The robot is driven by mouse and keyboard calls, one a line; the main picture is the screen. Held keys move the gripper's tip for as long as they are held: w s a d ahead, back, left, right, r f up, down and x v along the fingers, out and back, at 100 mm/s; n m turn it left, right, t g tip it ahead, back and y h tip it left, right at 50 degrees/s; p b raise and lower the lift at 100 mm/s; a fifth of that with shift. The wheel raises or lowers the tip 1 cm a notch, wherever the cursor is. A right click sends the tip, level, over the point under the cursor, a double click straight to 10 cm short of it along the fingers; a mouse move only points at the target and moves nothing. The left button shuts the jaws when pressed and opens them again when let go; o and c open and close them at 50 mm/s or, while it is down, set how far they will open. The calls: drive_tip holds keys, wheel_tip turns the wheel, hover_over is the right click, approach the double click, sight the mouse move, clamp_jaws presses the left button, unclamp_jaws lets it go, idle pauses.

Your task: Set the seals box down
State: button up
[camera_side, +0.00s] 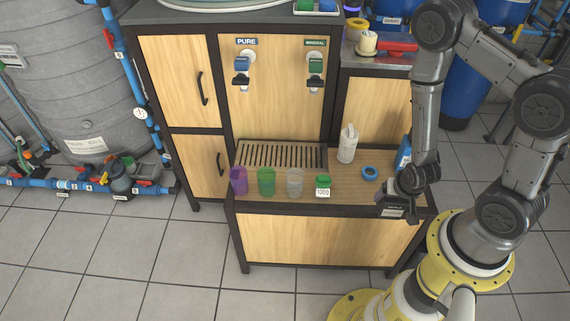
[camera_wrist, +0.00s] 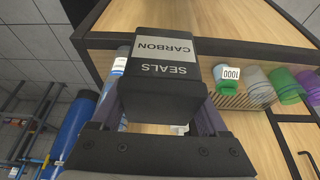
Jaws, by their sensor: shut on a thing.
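In the side view my gripper (camera_side: 400,192) is at the right front corner of the wooden counter (camera_side: 345,190). The box (camera_side: 394,210) shows there as a small dark block with a pale label under the gripper, near the counter's front edge. I cannot tell whether its underside touches the counter.
A purple cup (camera_side: 239,181), a green cup (camera_side: 267,182), a clear cup (camera_side: 295,182) and a small green item with a 1000 tag (camera_side: 323,187) stand along the counter's front.

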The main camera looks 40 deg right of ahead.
drive_tip(key=w+a+n+t+y, duration=0.1)
drive_tip(key=w+a+n, duration=0.15)
drive_tip(key=w, duration=0.75)
drive_tip(key=w+a+r+n+y, duration=0.1)
drive_tip(key=w+n, duration=0.3)
drive_tip(key=w, duration=0.6)
drive_tip(key=w+a+n+t+y, duration=0.1)
drive_tip(key=w+a+n, duration=0.15)
drive_tip(key=w, duration=0.75)
drive_tip(key=w+f, duration=0.3)
drive_tip(key=w, duration=0.1)
drive_tip(key=w+f, duration=0.3)
drive_tip(key=w, duration=0.2)
drive_tip(key=w+d+f, duration=0.1)
drive_tip(key=w+f, duration=0.3)
drive_tip(key=shift+w, duration=0.25)
drive_tip(key=shift+w+f+g, duration=0.15)
drive_tip(key=shift+f+g, duration=0.15)
drive_tip(key=shift+f, duration=1.3)
drive_tip(key=o, duration=1.4)
drive_tip(key=shift+f, duration=0.15)
